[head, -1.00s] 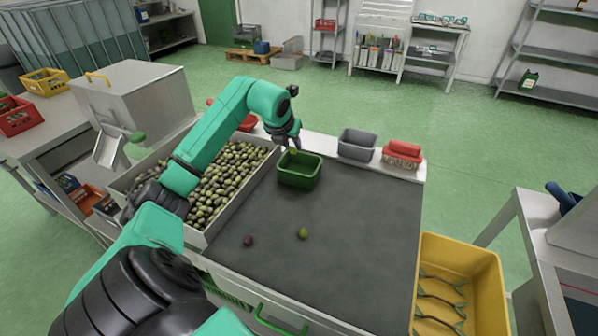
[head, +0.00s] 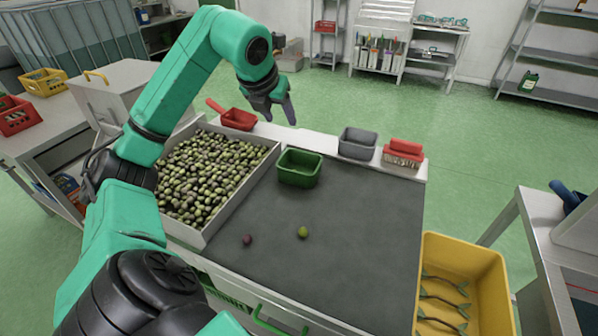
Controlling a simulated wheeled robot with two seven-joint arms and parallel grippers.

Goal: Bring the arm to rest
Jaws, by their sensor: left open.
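My left arm comes in from the left and arches over the crate of olives. Its gripper (head: 281,113) hangs in the air, fingers pointing down, above the back edge of the table near the red scoop (head: 238,119). The gripper is open and I see nothing held in it. It is apart from the green tub (head: 300,168) on the dark mat (head: 350,235). My right gripper does not show.
A crate (head: 243,180) full of olives stands left of the mat. A dark olive (head: 247,240) and a green olive (head: 303,232) lie on the mat. A grey tub (head: 357,143) and a red-topped brush (head: 403,153) sit at the back. A yellow bin (head: 462,262) stands at right.

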